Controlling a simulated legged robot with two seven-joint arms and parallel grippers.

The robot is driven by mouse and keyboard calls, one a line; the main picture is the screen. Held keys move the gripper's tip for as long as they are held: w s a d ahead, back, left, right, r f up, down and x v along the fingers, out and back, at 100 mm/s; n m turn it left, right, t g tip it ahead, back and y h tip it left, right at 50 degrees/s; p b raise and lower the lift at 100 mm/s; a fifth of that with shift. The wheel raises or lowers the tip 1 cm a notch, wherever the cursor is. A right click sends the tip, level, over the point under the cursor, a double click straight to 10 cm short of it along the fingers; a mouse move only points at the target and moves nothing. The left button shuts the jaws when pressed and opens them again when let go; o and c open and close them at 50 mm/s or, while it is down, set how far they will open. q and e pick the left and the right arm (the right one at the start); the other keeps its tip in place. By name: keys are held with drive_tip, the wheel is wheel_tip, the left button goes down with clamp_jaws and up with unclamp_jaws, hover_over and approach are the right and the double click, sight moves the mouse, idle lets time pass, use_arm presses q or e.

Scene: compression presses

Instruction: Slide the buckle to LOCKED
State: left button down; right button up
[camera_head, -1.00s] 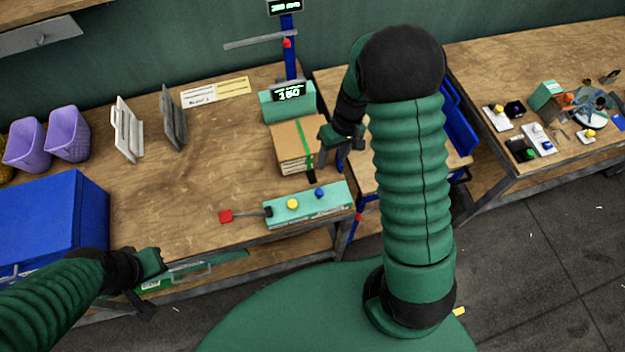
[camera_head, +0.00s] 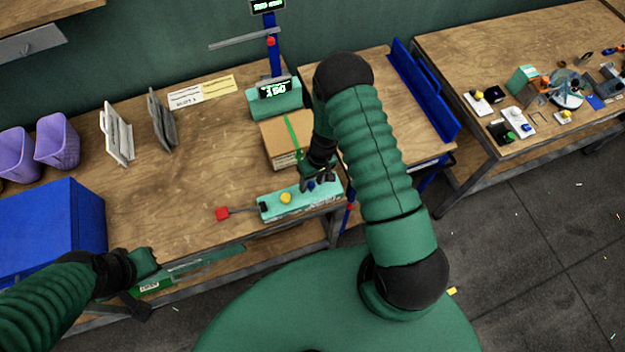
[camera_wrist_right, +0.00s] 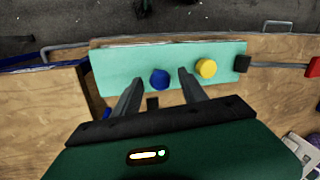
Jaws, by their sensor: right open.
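A cardboard box (camera_head: 277,150) with a green strap (camera_head: 291,133) stands on the bench in front of the press. I cannot make out a clear buckle or a LOCKED mark. My right gripper (camera_head: 316,186) is open over the right part of a teal panel (camera_head: 270,211). In the right wrist view its fingertips (camera_wrist_right: 160,76) stand on either side of a blue knob (camera_wrist_right: 160,79); contact cannot be told. My left gripper (camera_head: 146,281) is at the bench's front edge, its jaws unclear.
The panel also bears a yellow knob (camera_head: 286,198) and a lever with a red end (camera_head: 221,213). The press display (camera_head: 275,90) reads 150. A blue bin (camera_head: 50,228) and purple bins (camera_head: 57,140) stand left.

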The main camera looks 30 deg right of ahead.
drive_tip(key=shift+a+r, duration=0.1)
drive_tip(key=shift+a, duration=0.1)
drive_tip(key=shift+c, duration=0.4)
drive_tip(key=shift+a, duration=0.15)
drive_tip(key=c, duration=0.5)
drive_tip(key=shift+d, duration=0.3)
drive_tip(key=c, duration=0.5)
drive_tip(key=shift+d, duration=0.3)
clamp_jaws()
drive_tip(key=shift+a, duration=0.4)
drive_tip(key=shift+d, duration=0.15)
